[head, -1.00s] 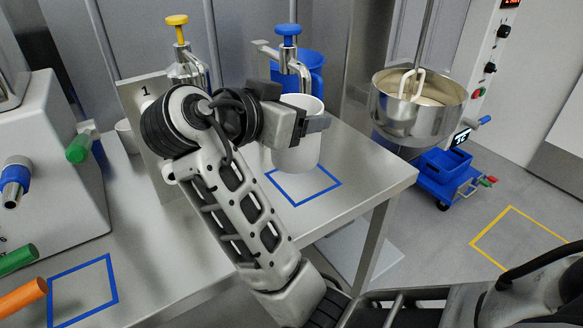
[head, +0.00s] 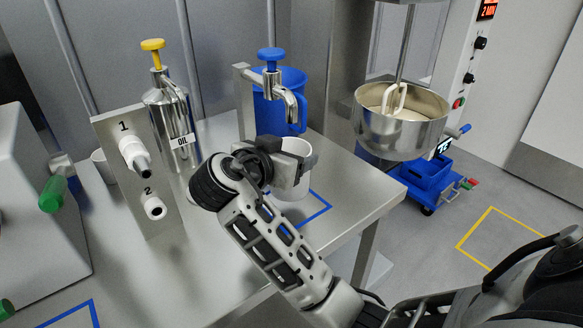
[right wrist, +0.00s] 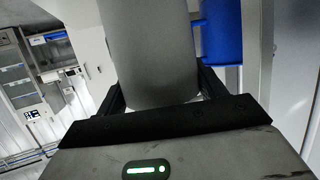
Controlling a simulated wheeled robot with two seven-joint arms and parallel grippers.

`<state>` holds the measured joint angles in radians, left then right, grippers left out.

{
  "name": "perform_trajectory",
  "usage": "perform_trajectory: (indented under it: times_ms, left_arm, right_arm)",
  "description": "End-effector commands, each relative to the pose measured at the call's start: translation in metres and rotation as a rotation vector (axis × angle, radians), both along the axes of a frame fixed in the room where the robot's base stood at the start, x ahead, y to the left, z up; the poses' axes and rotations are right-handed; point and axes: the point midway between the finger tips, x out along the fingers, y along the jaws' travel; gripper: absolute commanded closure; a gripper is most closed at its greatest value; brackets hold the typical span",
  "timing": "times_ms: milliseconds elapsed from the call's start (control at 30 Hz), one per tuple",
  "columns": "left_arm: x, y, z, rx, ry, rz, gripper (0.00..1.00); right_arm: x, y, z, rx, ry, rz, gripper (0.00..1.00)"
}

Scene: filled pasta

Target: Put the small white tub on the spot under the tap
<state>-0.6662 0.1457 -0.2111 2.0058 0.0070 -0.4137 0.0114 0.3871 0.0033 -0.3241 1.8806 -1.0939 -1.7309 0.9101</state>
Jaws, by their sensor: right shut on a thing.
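The small white tub (head: 297,183) is upright in my right gripper (head: 294,164), partly hidden by its jaw and wrist. In the head view its bottom overlaps the blue square outline (head: 318,216) on the steel table; I cannot tell whether it touches the table. The tap with the blue knob (head: 269,62) stands behind it, with its spout (head: 291,104) close above and behind the tub. In the right wrist view the tub (right wrist: 156,55) sits between the two fingers (right wrist: 162,112), shaded grey. My left gripper is not in view.
A blue jug (head: 292,88) stands behind the tap. A steel oil dispenser (head: 178,140) and a numbered metal plate (head: 128,190) with nozzles stand to the left. A mixer bowl (head: 400,130) is to the right, beyond the table's edge.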

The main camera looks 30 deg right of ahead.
Motion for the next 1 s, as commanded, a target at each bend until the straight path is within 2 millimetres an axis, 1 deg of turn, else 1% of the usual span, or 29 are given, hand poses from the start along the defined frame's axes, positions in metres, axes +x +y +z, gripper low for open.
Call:
perform_trajectory:
  times_ms: [133, 200, 300, 400, 767, 800, 867, 900, 1000]
  left_arm:
    - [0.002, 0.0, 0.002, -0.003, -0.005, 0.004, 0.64]
    - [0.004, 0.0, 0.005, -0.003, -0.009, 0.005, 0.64]
    - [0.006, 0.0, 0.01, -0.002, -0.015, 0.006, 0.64]
    - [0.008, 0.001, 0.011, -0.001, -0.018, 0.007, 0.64]
    - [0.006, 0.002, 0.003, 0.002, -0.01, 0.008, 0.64]
    - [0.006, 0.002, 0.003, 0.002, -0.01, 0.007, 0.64]
    - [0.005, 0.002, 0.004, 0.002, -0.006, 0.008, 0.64]
    - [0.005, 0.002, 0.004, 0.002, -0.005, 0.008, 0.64]
    - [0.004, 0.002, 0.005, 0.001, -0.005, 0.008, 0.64]
  right_arm:
    - [0.003, -0.007, -0.008, -0.002, 0.001, 0.001, 0.56]
    - [0.004, -0.013, -0.017, -0.003, 0.005, -0.001, 0.56]
    - [0.004, -0.011, -0.032, -0.004, 0.006, 0.001, 0.56]
    - [0.004, -0.011, -0.042, -0.001, 0.002, 0.001, 0.56]
    - [0.004, -0.01, -0.048, 0.001, 0.0, 0.001, 0.56]
    - [0.004, -0.01, -0.048, 0.001, 0.0, 0.001, 0.28]
    - [0.004, -0.01, -0.047, 0.0, 0.0, 0.001, 0.11]
    - [0.004, -0.01, -0.047, 0.0, 0.0, 0.001, 0.09]
    - [0.004, -0.01, -0.047, 0.0, 0.0, 0.001, 0.09]
